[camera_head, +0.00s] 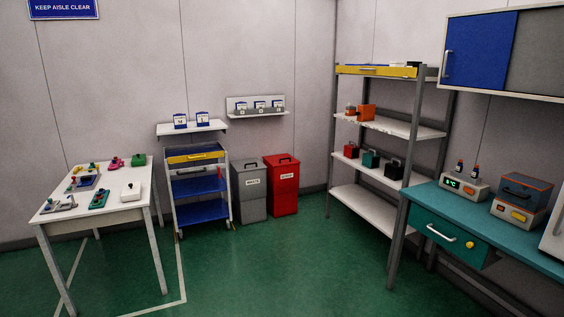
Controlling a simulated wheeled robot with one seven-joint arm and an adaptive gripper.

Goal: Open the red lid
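A red bin (284,190) stands on the floor against the back wall, near the corner. Its red lid (283,161) lies closed on top and has a dark handle. A white label is on the bin's front, too small to read surely. A grey bin (250,195) with a similar lid and handle stands just to its left. A smaller red box (351,150) with a dark handle sits on the grey shelf rack to the right. My gripper is not in this view.
A blue cart (200,186) with a yellow drawer stands left of the bins. A white table (92,206) with small items is at the left. A shelf rack (369,192) and teal bench (495,222) stand right. The green floor (250,275) before the bins is clear.

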